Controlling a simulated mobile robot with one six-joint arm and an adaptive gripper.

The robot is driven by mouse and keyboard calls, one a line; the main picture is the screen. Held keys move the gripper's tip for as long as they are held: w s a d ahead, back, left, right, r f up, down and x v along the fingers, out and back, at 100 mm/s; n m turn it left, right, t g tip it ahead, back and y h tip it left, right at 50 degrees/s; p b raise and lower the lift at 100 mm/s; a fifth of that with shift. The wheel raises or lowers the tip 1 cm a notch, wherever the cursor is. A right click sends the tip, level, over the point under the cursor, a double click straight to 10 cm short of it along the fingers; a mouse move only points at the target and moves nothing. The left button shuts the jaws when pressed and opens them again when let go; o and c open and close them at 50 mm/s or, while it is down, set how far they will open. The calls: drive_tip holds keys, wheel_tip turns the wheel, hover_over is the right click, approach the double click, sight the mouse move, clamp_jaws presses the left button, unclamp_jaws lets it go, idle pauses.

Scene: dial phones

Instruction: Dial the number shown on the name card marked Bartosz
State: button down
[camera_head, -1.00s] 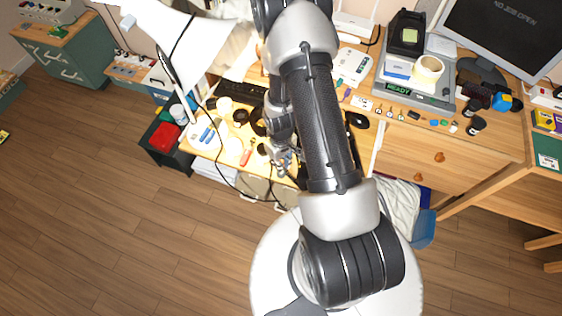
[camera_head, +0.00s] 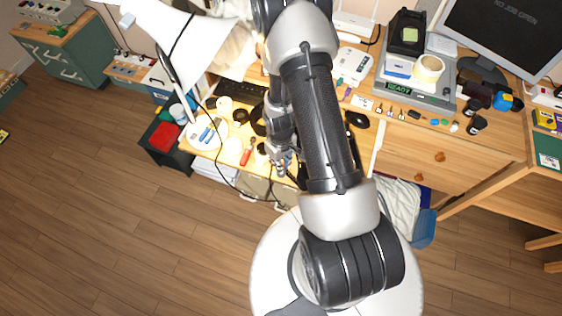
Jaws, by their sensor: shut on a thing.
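My gripper (camera_head: 280,163) is low at the front edge of the wooden desk (camera_head: 199,149), left of my forearm. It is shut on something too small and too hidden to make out. A white device with buttons (camera_head: 352,65), possibly a phone, sits on the desk right of my arm. A small white card (camera_head: 361,102) lies in front of it, its writing too small to read. I cannot make out a card marked Bartosz. My arm hides the middle of the desk.
A white lamp (camera_head: 185,40) leans over the desk's left side, and a dark cable hangs past the front edge. A red screwdriver-like tool (camera_head: 246,152), a keyboard (camera_head: 240,91) and a black mouse (camera_head: 357,119) lie around. A grey machine (camera_head: 415,90) and a monitor (camera_head: 505,35) stand right.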

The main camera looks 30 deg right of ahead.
drive_tip(key=shift+f+b, duration=0.95)
drive_tip(key=shift+f, duration=0.2)
drive_tip(key=shift+r, duration=0.1)
drive_tip(key=c, duration=1.5)
unclamp_jaws()
drive_tip(key=shift+c, duration=0.2)
wheel_tip(320, 180, up, 12)
drive_tip(key=shift+r, duration=0.1)
